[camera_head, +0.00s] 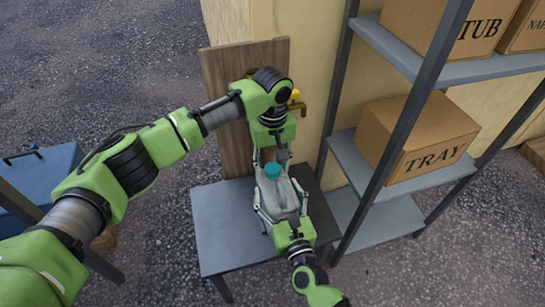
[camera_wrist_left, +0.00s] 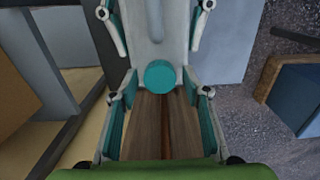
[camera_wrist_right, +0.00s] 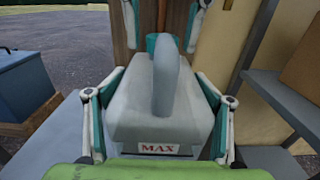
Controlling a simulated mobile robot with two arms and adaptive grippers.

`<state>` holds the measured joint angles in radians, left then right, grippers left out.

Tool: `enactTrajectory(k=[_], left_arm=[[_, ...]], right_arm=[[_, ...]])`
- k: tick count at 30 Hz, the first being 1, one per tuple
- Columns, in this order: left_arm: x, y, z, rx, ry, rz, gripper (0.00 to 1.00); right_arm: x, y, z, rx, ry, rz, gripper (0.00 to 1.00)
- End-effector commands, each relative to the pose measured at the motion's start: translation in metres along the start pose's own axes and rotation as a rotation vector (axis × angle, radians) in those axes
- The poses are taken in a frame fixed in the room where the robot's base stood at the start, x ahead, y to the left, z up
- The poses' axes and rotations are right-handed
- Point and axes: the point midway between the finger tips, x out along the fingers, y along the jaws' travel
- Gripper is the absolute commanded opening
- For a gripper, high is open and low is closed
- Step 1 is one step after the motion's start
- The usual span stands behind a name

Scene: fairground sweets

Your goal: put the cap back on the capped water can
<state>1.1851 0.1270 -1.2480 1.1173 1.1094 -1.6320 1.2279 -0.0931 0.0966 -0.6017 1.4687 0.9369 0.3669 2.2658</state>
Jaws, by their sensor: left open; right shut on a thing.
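The water can (camera_head: 283,196) is a pale grey can with a top handle and a MAX label on its side, seen in the right wrist view (camera_wrist_right: 140,120). My right gripper (camera_head: 281,203) is shut on its body, one finger on each side. The round teal cap (camera_head: 272,170) is at the can's far end, at the mouth; whether it is fully seated I cannot tell. My left gripper (camera_head: 271,160) is open at the cap, which shows between its fingertips in the left wrist view (camera_wrist_left: 160,76). In the right wrist view the handle partly hides the cap (camera_wrist_right: 152,42).
The can is over a small grey table (camera_head: 225,240) with a wooden board (camera_head: 225,75) behind it. A tap (camera_head: 298,106) is on the board. A metal shelf (camera_head: 375,170) with cardboard boxes (camera_head: 415,135) stands close on the right. A blue box (camera_head: 40,175) is at left.

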Motion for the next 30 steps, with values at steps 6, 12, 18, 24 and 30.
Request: enactTrajectory(k=[6, 12, 18, 24, 30], left_arm=[[0.0018, 0.0004, 0.0, 0.0, 0.0, 0.001, 0.43], [0.0016, 0.0004, 0.0, 0.0, 0.0, 0.001, 0.15], [0.0015, 0.0004, 0.0001, 0.009, 0.0, 0.001, 0.03], [0.0016, 0.0007, 0.0005, 0.237, -0.001, 0.002, 0.03], [0.002, 0.0009, 0.0007, 0.644, -0.001, 0.003, 0.03]], right_arm=[[0.0019, -0.0017, 0.0032, -0.005, -0.007, -0.003, 0.11], [0.0019, -0.0017, 0.0033, -0.005, -0.007, -0.003, 0.11], [0.002, -0.0017, 0.0033, -0.005, -0.007, -0.003, 0.11], [0.002, -0.0018, 0.0034, -0.005, -0.007, -0.003, 0.11], [0.0021, -0.0018, 0.0035, -0.005, -0.008, -0.003, 0.11]])
